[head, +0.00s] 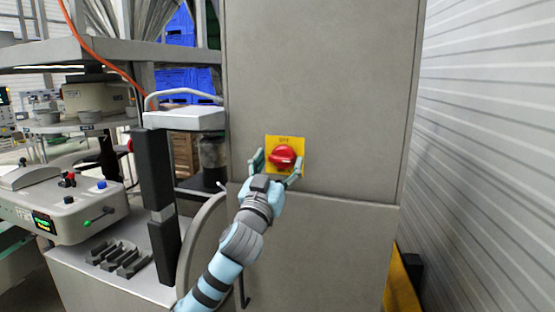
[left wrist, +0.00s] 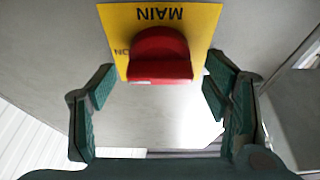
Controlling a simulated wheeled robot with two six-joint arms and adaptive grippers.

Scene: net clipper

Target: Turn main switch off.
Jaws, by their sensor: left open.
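The main switch is a red rotary knob (head: 283,157) on a yellow plate (head: 299,142) fixed to the front of a grey cabinet (head: 325,80). "OFF" seems to be printed at the plate's top in the head view. In the left wrist view the red knob (left wrist: 160,56) and the yellow plate (left wrist: 205,20) appear upside down, with "MAIN" and "ON" readable. My left gripper (head: 276,168) is open in front of the knob. Its fingers (left wrist: 160,95) stand on both sides of the knob, apart from it. My right gripper is not in view.
A control box (head: 60,210) with buttons and a small display stands at left. A metal shelf (head: 110,50) with blue crates (head: 175,78) is behind it. A corrugated white wall (head: 490,130) runs along the right. The cabinet front around the plate is bare.

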